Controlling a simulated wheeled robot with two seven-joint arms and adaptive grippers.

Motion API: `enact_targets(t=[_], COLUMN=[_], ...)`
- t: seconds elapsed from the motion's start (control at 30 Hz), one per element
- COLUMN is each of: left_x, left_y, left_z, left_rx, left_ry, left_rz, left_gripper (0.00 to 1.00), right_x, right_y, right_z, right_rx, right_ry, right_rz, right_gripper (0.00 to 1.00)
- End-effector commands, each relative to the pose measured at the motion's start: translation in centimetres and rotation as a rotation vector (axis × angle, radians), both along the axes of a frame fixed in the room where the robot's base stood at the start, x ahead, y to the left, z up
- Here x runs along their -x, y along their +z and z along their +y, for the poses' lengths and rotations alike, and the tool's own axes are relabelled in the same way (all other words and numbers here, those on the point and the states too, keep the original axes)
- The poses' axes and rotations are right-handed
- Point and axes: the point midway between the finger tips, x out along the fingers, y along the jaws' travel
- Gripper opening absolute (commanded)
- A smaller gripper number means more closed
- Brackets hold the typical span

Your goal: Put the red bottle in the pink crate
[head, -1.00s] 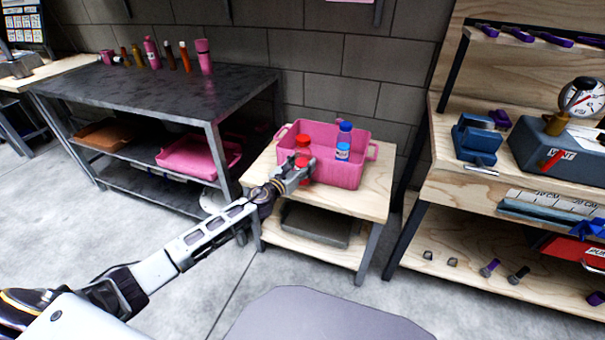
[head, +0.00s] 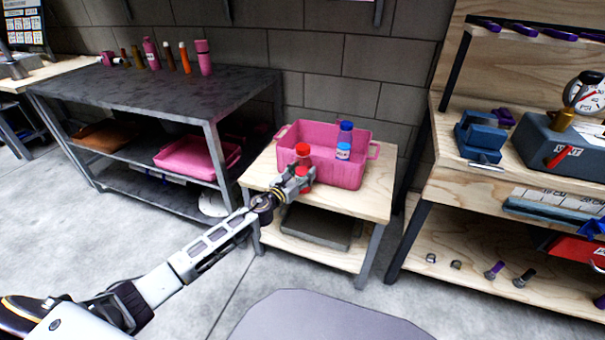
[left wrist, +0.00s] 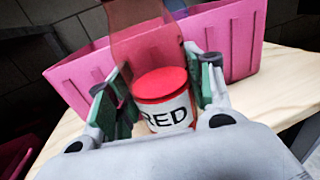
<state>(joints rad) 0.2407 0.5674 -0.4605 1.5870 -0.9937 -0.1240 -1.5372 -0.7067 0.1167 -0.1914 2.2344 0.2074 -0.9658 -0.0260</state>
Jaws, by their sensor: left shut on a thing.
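The red bottle (head: 302,150) has a red cap, and a white label reading RED shows in the left wrist view (left wrist: 166,112). My left gripper (head: 301,181) is shut on it, with a finger on either side. The bottle appears upright and overlaps the near wall of the pink crate (head: 340,175); in the left wrist view the crate wall (left wrist: 235,45) is behind it. Its base is hidden, so I cannot tell whether it touches the table. The crate stands on a small wooden table and holds blue-capped items (head: 344,132). My right gripper is not in view.
The small wooden table (head: 373,205) has bare wood right of the crate. A dark bench (head: 150,95) with several bottles stands at the left, with a pink tray (head: 195,160) on its shelf. A wooden workbench (head: 450,185) stands close on the right.

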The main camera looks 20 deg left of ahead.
Motion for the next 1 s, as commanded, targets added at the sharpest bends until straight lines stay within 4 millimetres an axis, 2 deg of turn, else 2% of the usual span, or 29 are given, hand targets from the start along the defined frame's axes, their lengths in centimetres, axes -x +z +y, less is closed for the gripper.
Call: enact_targets(t=[0.3, 0.33, 0.5, 1.0], left_x=[-0.03, -0.01, -0.01, -0.01], left_y=[-0.15, -0.25, -0.22, 0.06], left_z=[-0.01, -0.01, -0.01, -0.01], left_rx=[0.001, 0.0, 0.0, 0.0], left_ry=[0.0, 0.0, 0.0, 0.0], left_rz=[-0.002, 0.0, 0.0, 0.0], left_gripper=[0.19, 0.54, 0.73, 0.73], right_x=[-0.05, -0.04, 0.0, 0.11], right_y=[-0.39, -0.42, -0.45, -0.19], right_z=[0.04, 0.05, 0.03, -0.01], right_rx=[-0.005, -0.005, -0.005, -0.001], right_ry=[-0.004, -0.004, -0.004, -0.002], right_rz=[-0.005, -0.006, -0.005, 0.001], right_gripper=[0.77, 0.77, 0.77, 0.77])
